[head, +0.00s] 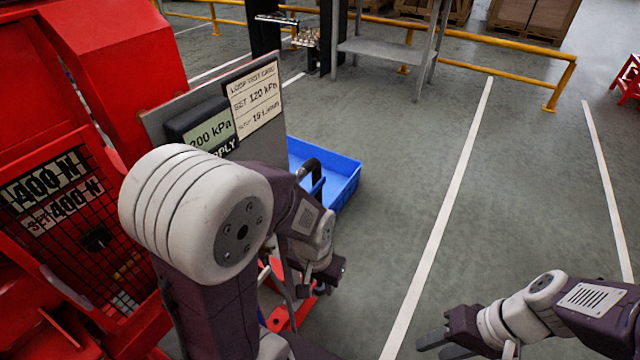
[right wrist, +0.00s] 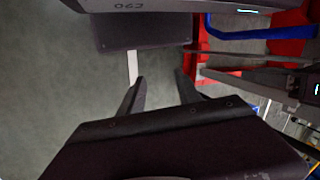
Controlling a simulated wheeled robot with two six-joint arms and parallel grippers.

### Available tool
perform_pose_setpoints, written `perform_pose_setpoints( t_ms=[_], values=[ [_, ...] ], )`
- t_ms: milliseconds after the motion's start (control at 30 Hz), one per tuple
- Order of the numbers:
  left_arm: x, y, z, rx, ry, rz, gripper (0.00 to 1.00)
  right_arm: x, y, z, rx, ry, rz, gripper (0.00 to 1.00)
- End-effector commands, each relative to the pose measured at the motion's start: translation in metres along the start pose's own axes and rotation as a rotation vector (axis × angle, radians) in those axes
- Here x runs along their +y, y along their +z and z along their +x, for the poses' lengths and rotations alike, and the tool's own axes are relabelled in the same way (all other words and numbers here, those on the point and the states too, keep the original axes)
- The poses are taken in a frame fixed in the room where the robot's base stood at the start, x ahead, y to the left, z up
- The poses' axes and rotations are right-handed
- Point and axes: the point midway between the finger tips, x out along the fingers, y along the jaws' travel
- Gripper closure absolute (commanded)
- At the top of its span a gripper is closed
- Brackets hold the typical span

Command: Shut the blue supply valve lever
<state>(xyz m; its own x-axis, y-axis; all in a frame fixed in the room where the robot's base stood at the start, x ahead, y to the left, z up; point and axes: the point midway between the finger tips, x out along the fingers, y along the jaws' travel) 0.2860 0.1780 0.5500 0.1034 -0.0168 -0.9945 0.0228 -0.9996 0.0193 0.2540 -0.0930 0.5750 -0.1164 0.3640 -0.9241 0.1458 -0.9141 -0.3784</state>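I cannot make out the blue supply valve lever for certain in either view. In the head view my left arm covers the area below the "200 kPa" supply display (head: 208,131). My left gripper (head: 328,278) is beside the panel, above red metalwork; its finger gap is unclear. My right gripper (head: 436,346) is at the lower right over bare floor, apart from the equipment. In the right wrist view its two fingers (right wrist: 158,92) stand apart with nothing between them. A blue bar (right wrist: 250,33) crosses red parts at the upper right there; I cannot tell what it is.
The red machine (head: 110,60) with a mesh guard fills the left. A test card (head: 254,98) reads "SET 120 kPa". A blue bin (head: 345,172) is behind the panel. A grey table (head: 385,50) and yellow rail (head: 520,70) stand farther back. The middle floor is clear.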

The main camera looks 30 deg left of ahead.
Motion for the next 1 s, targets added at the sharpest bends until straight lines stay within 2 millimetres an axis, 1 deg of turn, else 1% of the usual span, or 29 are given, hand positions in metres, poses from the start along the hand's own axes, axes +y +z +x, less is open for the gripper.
perform_pose_setpoints(
  t_ms=[33, 67, 100, 167, 200, 267, 300, 367, 400, 433, 467, 500, 533, 600, 700, 867, 967, 1000],
  values=[
    [0.0, 0.0, -0.002, 0.0, 0.0, 0.0, 0.64, -0.02, -0.005, -0.002, -0.006, -0.078, -0.008, 0.6],
    [0.0, 0.0, -0.003, 0.0, 0.0, 0.0, 0.64, -0.033, -0.009, -0.004, -0.006, -0.131, -0.015, 0.6],
    [0.0, -0.001, -0.005, 0.0, 0.0, 0.0, 0.64, -0.053, -0.016, -0.007, -0.005, -0.213, -0.026, 0.6],
    [0.0, -0.001, -0.008, 0.0, 0.0, 0.0, 0.64, -0.088, -0.03, -0.017, 0.011, -0.353, -0.043, 0.6],
    [0.0, -0.001, -0.011, 0.0, 0.0, 0.0, 0.64, -0.113, -0.043, -0.026, 0.031, -0.46, -0.057, 0.6],
    [0.0, -0.002, -0.017, 0.0, 0.0, 0.0, 0.64, -0.155, -0.07, -0.046, 0.086, -0.644, -0.078, 0.6],
    [0.0, -0.002, -0.022, 0.0, 0.0, 0.0, 0.64, -0.182, -0.091, -0.062, 0.137, -0.774, -0.084, 0.6],
    [0.001, -0.003, -0.03, 0.0, 0.0, 0.0, 0.64, -0.215, -0.127, -0.087, 0.229, -0.954, -0.08, 0.6],
    [0.001, -0.004, -0.035, 0.0, 0.0, 0.0, 0.64, -0.23, -0.149, -0.101, 0.288, -1.052, -0.063, 0.6],
    [0.001, -0.004, -0.039, 0.0, 0.0, 0.0, 0.64, -0.239, -0.164, -0.108, 0.324, -1.114, -0.04, 0.6],
    [0.001, -0.005, -0.043, 0.0, 0.0, 0.0, 0.64, -0.245, -0.178, -0.11, 0.348, -1.162, -0.005, 0.6],
    [0.001, -0.005, -0.047, 0.001, 0.0, 0.0, 0.64, -0.249, -0.191, -0.105, 0.355, -1.195, 0.042, 0.6],
    [0.001, -0.005, -0.05, 0.001, 0.0, 0.0, 0.64, -0.251, -0.195, -0.098, 0.348, -1.2, 0.065, 0.6],
    [0.001, -0.006, -0.053, 0.0, 0.0, 0.0, 0.64, -0.255, -0.192, -0.078, 0.303, -1.193, 0.091, 0.6],
    [0.001, -0.006, -0.056, 0.0, 0.0, 0.0, 0.64, -0.258, -0.185, -0.063, 0.262, -1.184, 0.109, 0.6],
    [0.001, -0.005, -0.051, 0.0, 0.0, 0.0, 0.64, -0.263, -0.185, -0.058, 0.258, -1.184, 0.104, 0.6],
    [0.001, -0.005, -0.046, 0.0, 0.0, 0.0, 0.64, -0.278, -0.188, -0.051, 0.257, -1.183, 0.101, 0.6],
    [0.001, -0.005, -0.044, 0.0, 0.0, 0.0, 0.64, -0.286, -0.19, -0.048, 0.256, -1.184, 0.099, 0.6]
  ],
)
